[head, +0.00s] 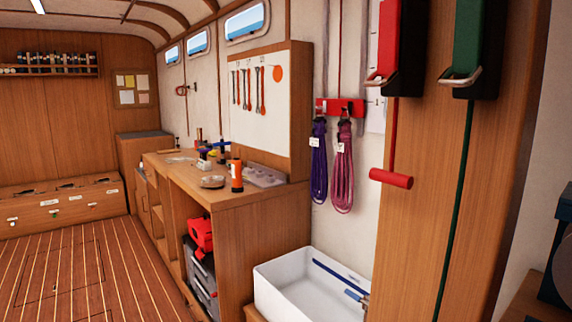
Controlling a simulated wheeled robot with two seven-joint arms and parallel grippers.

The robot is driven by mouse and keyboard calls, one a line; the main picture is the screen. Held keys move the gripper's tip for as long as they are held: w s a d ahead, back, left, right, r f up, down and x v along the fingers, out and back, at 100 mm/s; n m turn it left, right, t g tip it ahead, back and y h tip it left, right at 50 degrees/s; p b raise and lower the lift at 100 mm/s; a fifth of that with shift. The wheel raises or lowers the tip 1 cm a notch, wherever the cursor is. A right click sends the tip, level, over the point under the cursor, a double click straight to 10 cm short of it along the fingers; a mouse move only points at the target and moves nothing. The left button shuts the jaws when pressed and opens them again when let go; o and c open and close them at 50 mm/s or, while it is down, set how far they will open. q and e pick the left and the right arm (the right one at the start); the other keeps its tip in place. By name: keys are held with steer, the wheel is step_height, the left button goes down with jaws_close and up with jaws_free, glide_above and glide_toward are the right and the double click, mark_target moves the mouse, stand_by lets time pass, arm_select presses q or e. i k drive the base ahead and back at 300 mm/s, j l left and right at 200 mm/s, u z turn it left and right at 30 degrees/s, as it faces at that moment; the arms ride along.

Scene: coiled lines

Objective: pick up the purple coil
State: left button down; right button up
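A purple coil (318,170) of line hangs on the wall from a red hook rail (340,107), with a small white tag near its top. A pinkish-magenta coil (342,180) hangs close beside it on the right, also with a white tag, and reaches slightly lower. The two coils are very near each other; I cannot tell whether they touch. Neither of my grippers shows in the head view.
Below the coils is a white sink (277,283). A red handle (391,179) hangs right, by a wooden panel (415,225). The plank floor (85,270) at left is clear.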

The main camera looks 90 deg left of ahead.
mark_target(319, 174)
steer(key=u, duration=0.5)
steer(key=k+u, duration=0.1)
steer(key=u, duration=0.9)
steer(key=k+j+u, duration=0.1)
steer(key=u, duration=0.85)
